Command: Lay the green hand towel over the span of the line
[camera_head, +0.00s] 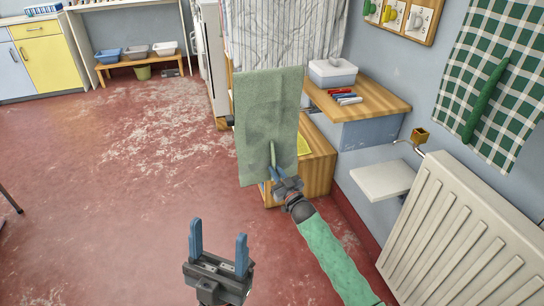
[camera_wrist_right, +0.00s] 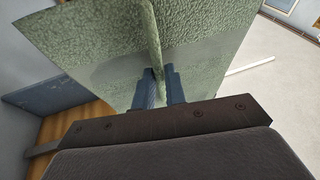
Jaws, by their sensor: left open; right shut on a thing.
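The green hand towel (camera_head: 268,110) hangs spread out in the middle of the head view, its top edge straight and roughly level. My right gripper (camera_head: 273,172) is shut on a raised fold low in the towel's middle. In the right wrist view the towel (camera_wrist_right: 95,50) fills the upper part, and the fold stands between the two blue fingers of the right gripper (camera_wrist_right: 160,78). My left gripper (camera_head: 218,246) is open and empty, apart from the towel, lower left over the floor. I cannot make out the line; whatever is at the towel's top edge is hidden.
A striped cloth (camera_head: 285,32) hangs behind the towel. A wooden shelf (camera_head: 375,99) with a white box (camera_head: 332,72) stands to its right. A radiator (camera_head: 455,235) and a checked green cloth (camera_head: 495,75) are at the right. The red floor (camera_head: 110,190) at left is clear.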

